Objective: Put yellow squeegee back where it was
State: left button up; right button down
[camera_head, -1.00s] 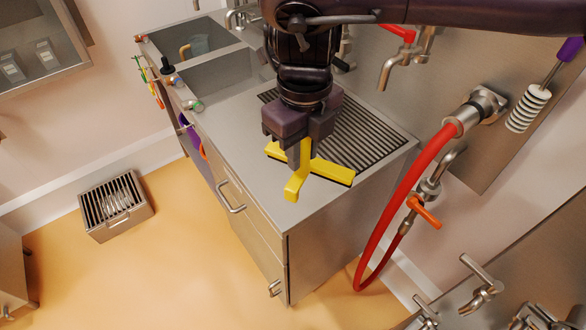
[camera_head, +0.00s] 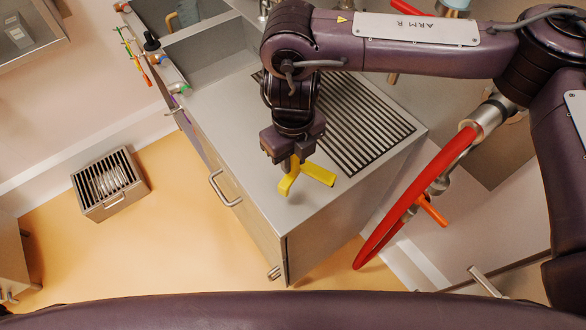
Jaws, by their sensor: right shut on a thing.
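The yellow squeegee (camera_head: 318,174) is in my right gripper (camera_head: 292,165), over the front corner of the steel counter (camera_head: 235,115). The gripper points down and is shut on the squeegee. Part of the squeegee is hidden behind the gripper. I cannot tell whether the squeegee touches the counter top. My left gripper is not in view.
A slotted drain grid (camera_head: 365,125) lies in the counter to the right of the gripper. Sinks (camera_head: 215,52) are at the back left. Coloured tools (camera_head: 130,52) hang at the counter's left side. A red hose (camera_head: 415,185) loops at the right. A slotted steel box (camera_head: 108,182) stands on the floor.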

aim_at(293, 175)
jog(key=shift+s+f, duration=0.1)
jog(key=shift+f, duration=0.8)
notch_tip(293, 175, down, 3)
jog(key=shift+s+f, duration=0.1)
jog(key=shift+f, duration=0.45)
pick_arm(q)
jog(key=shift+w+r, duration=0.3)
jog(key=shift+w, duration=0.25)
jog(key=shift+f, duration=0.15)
pick_arm(e)
jog(key=c, duration=1.6)
grip_release()
jog(key=shift+f, duration=0.15)
jog(key=shift+c, duration=0.2)
jog(key=o, duration=0.4)
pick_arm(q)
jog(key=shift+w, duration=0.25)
pick_arm(e)
jog(key=shift+o, duration=0.2)
